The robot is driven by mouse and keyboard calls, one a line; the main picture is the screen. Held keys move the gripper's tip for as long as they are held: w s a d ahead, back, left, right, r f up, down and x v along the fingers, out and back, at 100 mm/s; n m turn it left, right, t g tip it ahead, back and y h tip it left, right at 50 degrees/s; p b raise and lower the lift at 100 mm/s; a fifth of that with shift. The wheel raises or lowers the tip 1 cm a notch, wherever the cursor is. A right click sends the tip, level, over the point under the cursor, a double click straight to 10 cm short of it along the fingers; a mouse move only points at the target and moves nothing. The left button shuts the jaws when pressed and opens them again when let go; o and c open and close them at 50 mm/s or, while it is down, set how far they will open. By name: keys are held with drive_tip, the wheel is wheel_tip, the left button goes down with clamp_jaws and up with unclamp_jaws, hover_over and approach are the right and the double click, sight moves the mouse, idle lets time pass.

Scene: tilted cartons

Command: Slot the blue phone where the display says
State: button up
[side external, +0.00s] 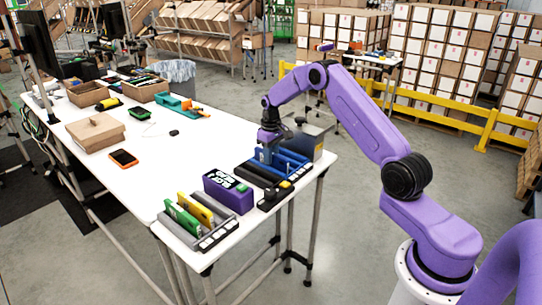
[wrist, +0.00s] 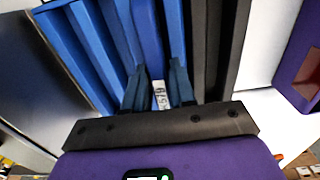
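My gripper (wrist: 159,88) points down over the blue rack (side external: 291,163), and its fingers sit close on both sides of a blue phone (side external: 265,155). In the wrist view the blue phone (wrist: 149,30) shows between the fingers, with a small white label near them. The phone stands on edge at the rack, by the black rack (wrist: 222,45); whether its lower edge is inside a slot is hidden. The purple display (side external: 228,191) stands left of these racks with light characters on a dark screen, too small to read surely.
A grey rack (side external: 186,235) at the front holds a green phone (side external: 183,221) and a yellow phone (side external: 197,210). A grey metal box (side external: 308,140) stands behind the blue rack. A cardboard box (side external: 95,133) and an orange phone (side external: 124,158) lie farther left. The table's middle is clear.

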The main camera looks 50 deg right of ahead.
drive_tip(key=o, duration=0.3)
wheel_tip(320, 180, up, 17)
drive_tip(key=shift+r, duration=0.2)
idle(0.4)
drive_tip(key=shift+r, duration=0.15)
drive_tip(key=shift+r, duration=3.35)
